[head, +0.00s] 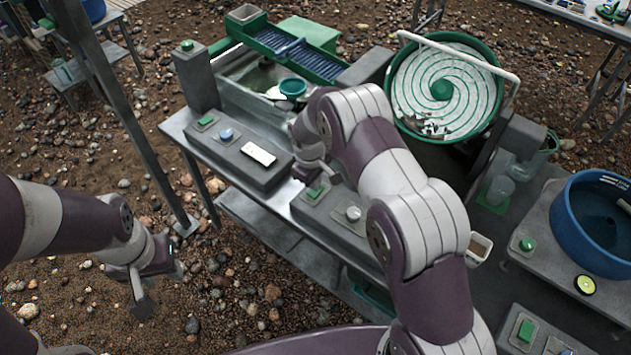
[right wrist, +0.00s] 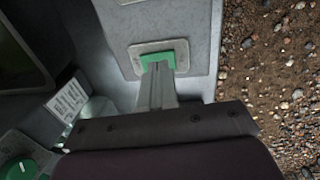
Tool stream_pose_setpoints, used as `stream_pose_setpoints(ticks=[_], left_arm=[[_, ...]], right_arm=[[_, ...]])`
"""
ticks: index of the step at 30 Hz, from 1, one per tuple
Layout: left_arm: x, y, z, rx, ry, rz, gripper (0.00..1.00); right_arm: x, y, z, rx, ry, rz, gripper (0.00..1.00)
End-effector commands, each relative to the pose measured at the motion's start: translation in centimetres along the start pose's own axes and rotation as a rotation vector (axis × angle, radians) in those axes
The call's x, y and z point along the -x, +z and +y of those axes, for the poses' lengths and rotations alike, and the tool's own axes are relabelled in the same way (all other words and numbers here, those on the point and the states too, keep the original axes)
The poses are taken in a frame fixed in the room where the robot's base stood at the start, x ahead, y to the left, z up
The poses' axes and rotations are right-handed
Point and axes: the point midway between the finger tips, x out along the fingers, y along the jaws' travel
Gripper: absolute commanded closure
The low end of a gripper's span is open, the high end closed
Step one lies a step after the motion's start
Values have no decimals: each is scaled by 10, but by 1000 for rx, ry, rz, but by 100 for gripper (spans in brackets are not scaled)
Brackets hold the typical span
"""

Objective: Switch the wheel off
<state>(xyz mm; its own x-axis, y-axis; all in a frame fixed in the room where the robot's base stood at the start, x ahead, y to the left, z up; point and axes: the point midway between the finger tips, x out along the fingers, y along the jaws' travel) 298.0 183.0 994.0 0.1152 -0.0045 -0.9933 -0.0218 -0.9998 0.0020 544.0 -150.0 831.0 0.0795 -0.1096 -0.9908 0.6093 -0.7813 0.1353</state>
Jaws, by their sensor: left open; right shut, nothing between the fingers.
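The spiral wheel (head: 440,92), white with green rim and hub, leans at the back of the bench. A grey control box (head: 338,208) in front of it carries a green rocker switch (head: 316,189) and a white round knob (head: 353,213). My right gripper (head: 322,176) is shut and empty, its tips right at the green switch. In the right wrist view the shut fingers (right wrist: 158,72) overlap the near edge of the green switch (right wrist: 164,58); whether they press it I cannot tell. My left gripper (head: 152,285) is open and empty over the gravel.
Another grey box (head: 240,160) with a green switch, a blue-white knob and a white label stands to the left. A blue tub (head: 598,225) and more green-switch boxes (head: 535,335) stand at the right. My right arm hides part of the bench.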

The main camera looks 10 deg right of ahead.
Motion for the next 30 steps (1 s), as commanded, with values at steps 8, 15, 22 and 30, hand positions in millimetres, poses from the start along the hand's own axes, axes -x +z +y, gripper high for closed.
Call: stream_pose_setpoints(ticks=[8, 15, 22, 30], left_arm=[[6, -1, 0, 0, 0, 0, 57], [3, 0, 0, 0, 0, 0, 57], [3, 0, 0, 0, 0, 1, 57], [1, 0, 0, 0, 0, 1, 57]], right_arm=[[69, 0, 1, -1, 2, 3, 100], [109, 0, 1, -1, 1, 2, 100], [118, 0, 1, -1, 0, 1, 100], [116, 2, 4, -8, 1, 0, 100]])
